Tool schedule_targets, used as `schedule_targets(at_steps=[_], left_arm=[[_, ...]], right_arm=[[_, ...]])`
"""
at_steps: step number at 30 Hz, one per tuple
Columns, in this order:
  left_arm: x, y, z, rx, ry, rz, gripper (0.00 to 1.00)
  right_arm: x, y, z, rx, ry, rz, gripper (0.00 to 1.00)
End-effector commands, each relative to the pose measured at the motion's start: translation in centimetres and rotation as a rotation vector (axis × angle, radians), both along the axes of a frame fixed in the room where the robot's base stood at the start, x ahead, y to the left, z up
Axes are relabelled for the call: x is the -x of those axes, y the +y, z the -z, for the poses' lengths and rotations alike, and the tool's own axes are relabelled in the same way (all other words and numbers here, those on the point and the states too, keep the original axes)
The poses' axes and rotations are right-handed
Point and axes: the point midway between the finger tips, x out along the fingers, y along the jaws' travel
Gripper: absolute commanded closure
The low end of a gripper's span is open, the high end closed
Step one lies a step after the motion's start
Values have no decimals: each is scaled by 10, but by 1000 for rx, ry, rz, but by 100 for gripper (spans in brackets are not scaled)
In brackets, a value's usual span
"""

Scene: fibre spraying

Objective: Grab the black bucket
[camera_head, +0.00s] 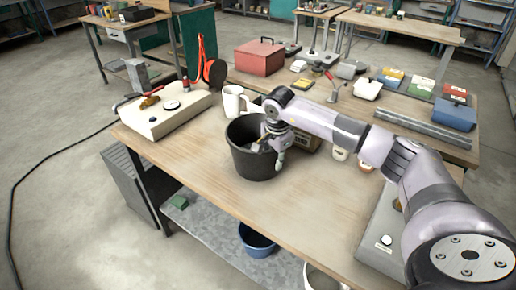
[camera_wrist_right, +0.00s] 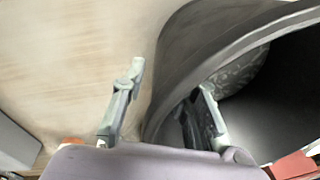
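The black bucket (camera_head: 252,166) stands upright on the wooden table, left of the middle of the head view. My right gripper (camera_head: 271,154) is at the right side of its rim. In the right wrist view, the bucket wall (camera_wrist_right: 181,62) passes between the two fingers of the right gripper (camera_wrist_right: 172,80). One finger is outside the bucket and the other is inside it. The fingers are spread, with a visible gap between the outer finger and the wall. My left gripper is not in view.
A white mug (camera_head: 233,102) stands just behind the bucket. A cream-coloured box (camera_head: 165,115) with small items is to the left. A red toolbox (camera_head: 260,57) is farther back. A blue bucket (camera_head: 257,240) is on the lower shelf. The table front is clear.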

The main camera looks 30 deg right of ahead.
Motion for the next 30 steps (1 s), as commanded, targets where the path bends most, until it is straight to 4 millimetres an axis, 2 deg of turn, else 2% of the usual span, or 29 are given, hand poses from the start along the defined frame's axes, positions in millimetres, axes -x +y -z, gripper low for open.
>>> schedule_targets(at_steps=[6,12,24,30], left_arm=[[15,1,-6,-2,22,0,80],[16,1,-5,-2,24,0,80],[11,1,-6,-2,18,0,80],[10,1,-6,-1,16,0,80]], right_arm=[[-3,-1,19,-1,0,0,73],[-3,-2,20,0,-1,0,73],[-3,-2,19,0,-1,0,99],[-3,-2,19,0,-1,0,100]])
